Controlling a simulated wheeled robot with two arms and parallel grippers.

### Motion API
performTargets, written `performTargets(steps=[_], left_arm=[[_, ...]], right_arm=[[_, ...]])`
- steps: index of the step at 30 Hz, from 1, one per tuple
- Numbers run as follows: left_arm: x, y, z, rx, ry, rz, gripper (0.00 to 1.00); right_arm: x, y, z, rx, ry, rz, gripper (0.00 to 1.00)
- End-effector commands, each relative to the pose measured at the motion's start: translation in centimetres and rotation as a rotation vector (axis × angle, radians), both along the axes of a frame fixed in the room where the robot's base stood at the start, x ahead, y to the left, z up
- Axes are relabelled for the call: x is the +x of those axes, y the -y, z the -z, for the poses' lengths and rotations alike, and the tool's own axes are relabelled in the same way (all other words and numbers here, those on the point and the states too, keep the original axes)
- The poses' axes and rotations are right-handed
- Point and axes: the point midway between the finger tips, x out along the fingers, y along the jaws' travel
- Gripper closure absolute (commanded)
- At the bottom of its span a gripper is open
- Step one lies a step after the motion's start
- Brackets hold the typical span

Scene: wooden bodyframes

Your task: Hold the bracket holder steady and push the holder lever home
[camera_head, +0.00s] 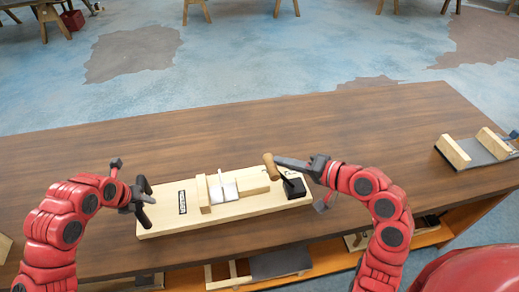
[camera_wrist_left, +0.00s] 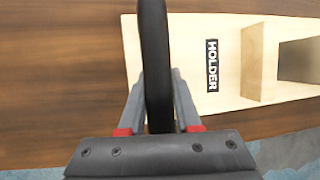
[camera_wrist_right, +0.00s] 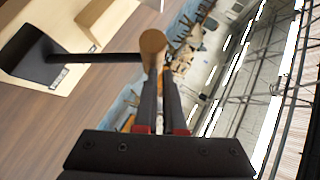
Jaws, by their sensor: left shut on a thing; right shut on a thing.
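The bracket holder is a pale wooden board (camera_head: 240,213) on the table, with wooden blocks, a metal plate and a HOLDER label that also shows in the left wrist view (camera_wrist_left: 211,65). A black handle (camera_wrist_left: 153,45) rises at its left end. My left gripper (camera_head: 141,197) is shut around this handle. The holder lever has a wooden knob (camera_head: 270,171) and a dark rod (camera_wrist_right: 98,58) rising from a black base (camera_wrist_right: 30,57) at the board's right end. The lever leans left and upward. My right gripper (camera_head: 277,160) is shut on the knob, which its fingers partly hide.
The brown table (camera_head: 390,120) is clear behind the holder. A second fixture with wooden bars and a grey plate (camera_head: 478,150) stands at the table's right end. Boards and parts lie on a lower shelf (camera_head: 330,262) under the front edge.

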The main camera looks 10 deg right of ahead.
Motion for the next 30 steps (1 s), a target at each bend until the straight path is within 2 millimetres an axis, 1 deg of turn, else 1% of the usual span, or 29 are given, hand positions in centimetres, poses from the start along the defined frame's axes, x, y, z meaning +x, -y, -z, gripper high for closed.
performTargets(steps=[1, 9, 18, 20, 23, 26, 30], left_arm=[[0.1, 0.7, -0.2, -0.011, 0.003, 0.014, 1.0], [0.1, 1.0, -0.2, -0.013, 0.006, 0.019, 1.0], [0.2, 1.1, -0.3, -0.015, 0.009, 0.022, 1.0], [0.2, 1.2, -0.3, -0.015, 0.009, 0.022, 1.0], [0.2, 1.1, -0.2, -0.014, 0.009, 0.021, 1.0], [0.1, 0.9, -0.2, -0.011, 0.007, 0.018, 1.0], [0.1, 0.7, -0.2, -0.008, 0.005, 0.013, 1.0]], right_arm=[[-0.3, -0.7, 0.1, 0.005, -0.005, -0.017, 1.0], [-0.4, -1.0, 0.3, 0.005, -0.008, -0.024, 1.0], [-0.4, -0.8, 0.2, 0.004, -0.011, -0.024, 1.0], [-0.3, -0.4, -0.2, 0.005, -0.009, -0.021, 1.0], [-0.1, 0.8, -1.4, 0.004, -0.001, -0.015, 1.0], [0.0, 2.7, -3.1, 0.004, 0.003, -0.004, 1.0], [-2.4, 4.6, -4.8, 0.002, 0.004, 0.001, 1.0]])
